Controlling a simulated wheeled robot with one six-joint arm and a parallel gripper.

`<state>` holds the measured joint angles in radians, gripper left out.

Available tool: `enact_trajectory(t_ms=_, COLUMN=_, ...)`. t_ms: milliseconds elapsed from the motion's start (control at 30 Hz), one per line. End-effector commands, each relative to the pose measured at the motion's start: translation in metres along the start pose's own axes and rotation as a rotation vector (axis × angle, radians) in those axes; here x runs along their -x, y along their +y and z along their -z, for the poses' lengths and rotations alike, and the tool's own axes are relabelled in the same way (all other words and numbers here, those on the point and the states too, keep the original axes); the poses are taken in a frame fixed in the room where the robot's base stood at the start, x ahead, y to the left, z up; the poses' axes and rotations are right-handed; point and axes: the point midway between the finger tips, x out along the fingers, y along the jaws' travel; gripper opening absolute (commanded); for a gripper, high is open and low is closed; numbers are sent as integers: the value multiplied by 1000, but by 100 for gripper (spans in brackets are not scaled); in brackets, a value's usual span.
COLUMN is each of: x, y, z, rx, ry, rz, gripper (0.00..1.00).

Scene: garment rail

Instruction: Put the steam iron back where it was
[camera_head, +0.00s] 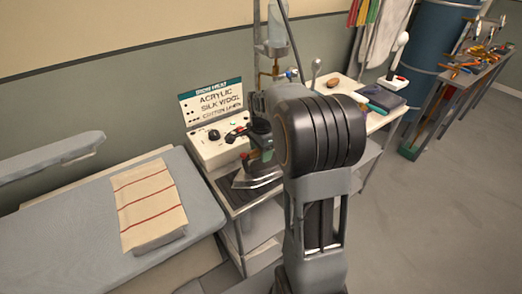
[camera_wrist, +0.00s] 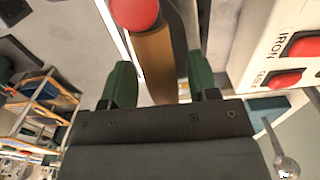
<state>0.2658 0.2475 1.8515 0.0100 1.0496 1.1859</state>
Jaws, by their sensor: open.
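The steam iron (camera_head: 258,180) shows its silver soleplate part on the small steel stand beside the padded board. In the wrist view, a brown handle (camera_wrist: 156,65) with a red round end, seemingly the iron's, lies between my green fingers. My gripper (camera_wrist: 163,88) is open, with a finger on either side of the handle and gaps visible. In the head view, the gripper is mostly hidden behind my wrist.
A white control box (camera_head: 211,153) with a sign stands behind the iron; its red switches (camera_wrist: 284,79) are close at right in the wrist view. A folded striped cloth (camera_head: 148,207) lies on the padded board (camera_head: 75,235). A cluttered tabletop (camera_head: 345,92) is behind my arm.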

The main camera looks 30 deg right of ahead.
Motion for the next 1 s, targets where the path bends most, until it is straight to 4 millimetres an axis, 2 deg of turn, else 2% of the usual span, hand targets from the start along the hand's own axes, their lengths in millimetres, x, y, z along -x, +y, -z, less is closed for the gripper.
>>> enact_trajectory(t_ms=167, x=15, y=-1, z=0, rx=0, ry=2, rz=4, gripper=55)
enact_trajectory(t_ms=500, x=80, y=-1, z=0, rx=0, ry=2, rz=4, gripper=55)
enact_trajectory(t_ms=800, x=117, y=0, z=0, rx=5, ry=1, rz=3, gripper=55)
enact_trajectory(t_ms=900, x=123, y=8, z=-10, rx=78, ry=10, rz=20, gripper=55)
enact_trajectory(t_ms=1000, x=126, y=26, z=-33, rx=271, ry=35, rz=64, gripper=55)
